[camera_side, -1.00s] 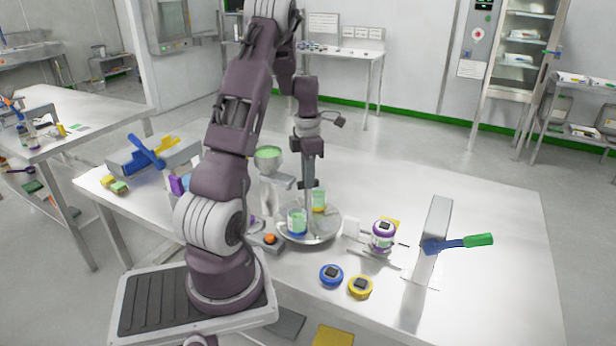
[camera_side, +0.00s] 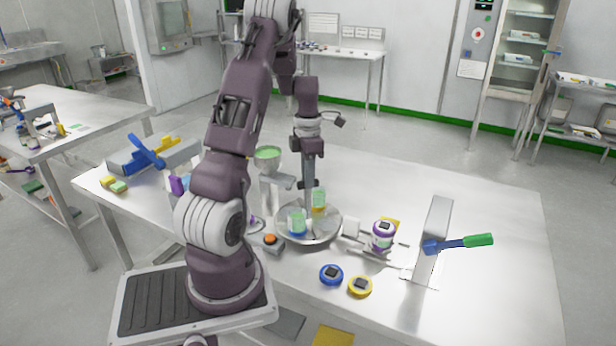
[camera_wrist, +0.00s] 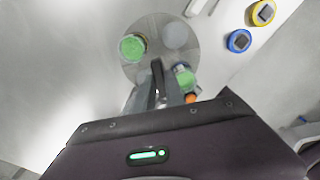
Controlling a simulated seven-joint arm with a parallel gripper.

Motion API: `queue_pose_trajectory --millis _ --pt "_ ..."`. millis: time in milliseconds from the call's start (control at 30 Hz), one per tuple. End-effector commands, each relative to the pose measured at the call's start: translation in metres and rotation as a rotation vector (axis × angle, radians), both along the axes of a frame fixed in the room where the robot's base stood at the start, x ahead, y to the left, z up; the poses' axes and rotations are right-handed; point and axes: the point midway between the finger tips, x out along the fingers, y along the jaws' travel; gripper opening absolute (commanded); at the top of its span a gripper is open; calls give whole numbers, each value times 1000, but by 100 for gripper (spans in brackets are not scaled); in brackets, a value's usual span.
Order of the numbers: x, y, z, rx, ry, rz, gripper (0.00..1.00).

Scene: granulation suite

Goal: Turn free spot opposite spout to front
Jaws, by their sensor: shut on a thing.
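The round metal turntable (camera_side: 330,232) stands on the table and carries two jars of green material. The blue-based jar (camera_side: 297,222) is on its near left side, and the yellow-based jar (camera_side: 319,199) is at the back. In the wrist view, a green-filled jar (camera_wrist: 132,47) is at upper left, another jar (camera_wrist: 184,78) is at lower right, and an empty grey round spot (camera_wrist: 174,36) is at upper right. My gripper (camera_wrist: 158,90) points down at the turntable's middle, shut on what looks like a dark central handle. The green-filled funnel (camera_side: 268,155) stands behind the turntable's left side.
An orange button box (camera_side: 270,243) is left of the turntable. A purple-ringed jar (camera_side: 382,236) stands at right, near a metal block with a green-handled blue tool (camera_side: 460,243). Blue (camera_side: 331,275) and yellow (camera_side: 360,287) lids lie in front.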

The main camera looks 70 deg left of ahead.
Motion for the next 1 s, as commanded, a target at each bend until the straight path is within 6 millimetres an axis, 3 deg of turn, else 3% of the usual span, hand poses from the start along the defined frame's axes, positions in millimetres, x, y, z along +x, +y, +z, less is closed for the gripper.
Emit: queue_pose_trajectory --millis 667,1000 --pt "1 1 1 3 -4 -13 0" --pt "2 1 2 4 -4 -127 0"
